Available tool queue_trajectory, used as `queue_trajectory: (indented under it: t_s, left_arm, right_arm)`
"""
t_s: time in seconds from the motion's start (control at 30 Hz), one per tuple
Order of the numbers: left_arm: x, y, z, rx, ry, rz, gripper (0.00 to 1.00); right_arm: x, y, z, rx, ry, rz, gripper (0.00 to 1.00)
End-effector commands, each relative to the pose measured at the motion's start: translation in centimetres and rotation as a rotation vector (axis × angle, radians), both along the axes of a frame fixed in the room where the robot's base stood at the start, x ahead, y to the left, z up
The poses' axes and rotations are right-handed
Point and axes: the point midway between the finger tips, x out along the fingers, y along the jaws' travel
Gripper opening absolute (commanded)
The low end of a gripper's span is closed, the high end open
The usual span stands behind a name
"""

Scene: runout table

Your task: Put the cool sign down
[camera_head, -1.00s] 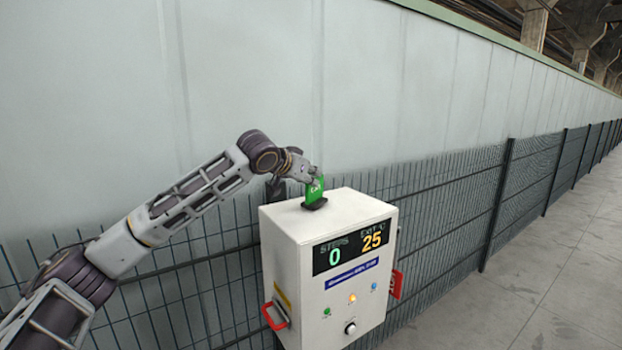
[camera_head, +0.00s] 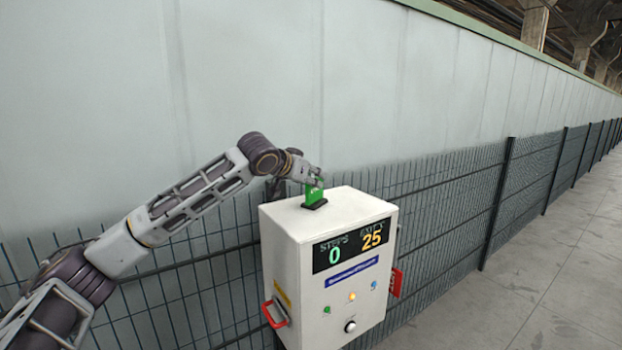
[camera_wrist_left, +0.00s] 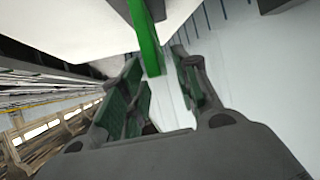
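The green sign (camera_head: 313,193) stands upright in a small black holder (camera_head: 315,205) on top of the white box (camera_head: 288,222). My left gripper (camera_head: 316,178) is at the sign's upper part and hides some of it. In the left wrist view the sign (camera_wrist_left: 145,40) shows as a green strip reaching between the fingertips. The two fingers of the left gripper (camera_wrist_left: 160,62) stand apart there, with clear space on the right side of the sign. The sign's lettering cannot be read now. My right gripper is not in view.
The box has a display (camera_head: 352,246) reading 0 and 25, lamps, a knob (camera_head: 350,326) and a red handle (camera_head: 275,314) on its left side. A dark mesh fence (camera_head: 450,215) and a pale wall run behind it. Paved floor (camera_head: 540,290) lies free at right.

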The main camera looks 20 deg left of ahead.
Motion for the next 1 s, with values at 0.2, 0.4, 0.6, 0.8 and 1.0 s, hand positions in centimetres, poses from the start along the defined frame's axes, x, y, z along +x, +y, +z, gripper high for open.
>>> queue_trajectory:
  t_s: [0.2,0.4,0.6,0.8,1.0]
  left_arm:
    - [-0.4,0.1,0.4,-0.001,-0.002,0.0,0.32]
    - [-2.1,0.6,1.3,-0.001,-0.002,0.0,0.32]
    - [-4.6,1.3,2.5,0.0,-0.001,0.0,0.32]
    - [-7.2,1.9,3.9,0.0,-0.001,0.001,0.32]
    - [-9.3,2.5,5.1,0.0,-0.001,0.001,0.32]
  right_arm:
    - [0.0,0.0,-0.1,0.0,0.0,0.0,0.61]
    - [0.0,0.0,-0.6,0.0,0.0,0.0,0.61]
    - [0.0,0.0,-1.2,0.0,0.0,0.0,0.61]
    - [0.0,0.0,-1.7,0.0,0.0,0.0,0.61]
    - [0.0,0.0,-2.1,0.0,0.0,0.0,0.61]
